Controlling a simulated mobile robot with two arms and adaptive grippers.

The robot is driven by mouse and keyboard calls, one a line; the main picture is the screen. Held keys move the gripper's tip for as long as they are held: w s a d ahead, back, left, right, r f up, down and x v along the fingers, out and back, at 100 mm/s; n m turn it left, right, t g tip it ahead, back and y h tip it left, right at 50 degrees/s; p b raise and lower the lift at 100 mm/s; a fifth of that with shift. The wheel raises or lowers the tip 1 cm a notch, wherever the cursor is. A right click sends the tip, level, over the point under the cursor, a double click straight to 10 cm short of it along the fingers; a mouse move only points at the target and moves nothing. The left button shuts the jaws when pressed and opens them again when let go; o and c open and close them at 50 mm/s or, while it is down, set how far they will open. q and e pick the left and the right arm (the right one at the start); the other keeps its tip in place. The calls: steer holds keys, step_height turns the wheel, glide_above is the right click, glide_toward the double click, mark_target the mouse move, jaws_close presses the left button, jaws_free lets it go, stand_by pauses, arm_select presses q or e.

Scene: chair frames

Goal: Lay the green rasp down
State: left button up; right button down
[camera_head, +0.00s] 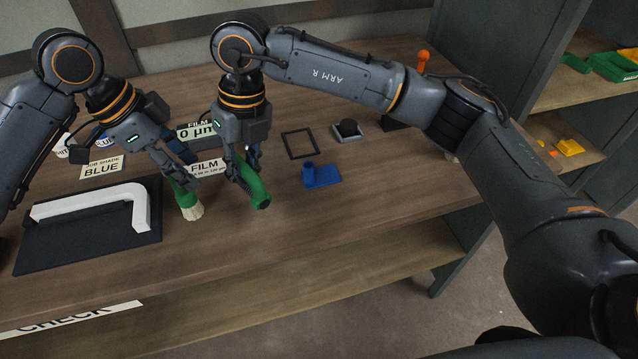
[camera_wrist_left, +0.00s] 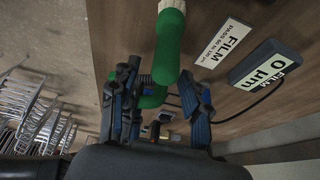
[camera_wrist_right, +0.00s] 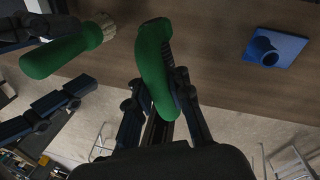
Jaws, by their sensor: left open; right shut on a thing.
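A green curved piece, seemingly the rasp (camera_head: 255,188), is held in my right gripper (camera_head: 245,170) over the bench, tilted with one end towards the front. The piece also shows between the fingers in the right wrist view (camera_wrist_right: 153,60). A green-handled brush (camera_head: 184,196) with pale bristles stands tilted, bristles down, left of it. My left gripper (camera_head: 177,172) is open at the top of the brush handle. In the left wrist view the brush handle (camera_wrist_left: 168,50) lies ahead of the open fingers. Contact with the fingers is unclear.
A dark mat (camera_head: 95,245) with a white bent frame part (camera_head: 90,206) lies at left. A FILM card (camera_head: 208,168) and gauge (camera_head: 196,131) stand behind the grippers. A blue holder (camera_head: 321,176) and black square outline (camera_head: 298,144) are right. The bench front right is clear.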

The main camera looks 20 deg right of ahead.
mark_target(249, 189)
steer(key=shift+s+d+f, duration=0.15)
steer(key=shift+d+f, duration=0.05)
steer(key=shift+f, duration=0.15)
arm_select(q)
steer(key=shift+a+f, duration=0.2)
steer(key=shift+f, duration=0.15)
arm_select(e)
steer(key=shift+w+a, duration=0.2)
steer(key=shift+a, duration=0.05)
arm_select(q)
steer(key=shift+s+d, duration=0.1)
arm_select(e)
steer(key=shift+d, duration=0.1)
arm_select(q)
steer(key=shift+f, duration=0.1)
arm_select(e)
steer(key=shift+s+f, duration=0.1)
steer(key=shift+f, duration=0.1)
arm_select(q)
steer(key=shift+f+b, duration=0.35)
steer(key=shift+b, duration=0.2)
arm_select(e)
steer(key=shift+f, duration=0.45)
arm_select(q)
steer(key=shift+f+b, duration=1.15)
steer(key=shift+b, duration=0.05)
arm_select(e)
steer(key=shift+f, duration=1.5)
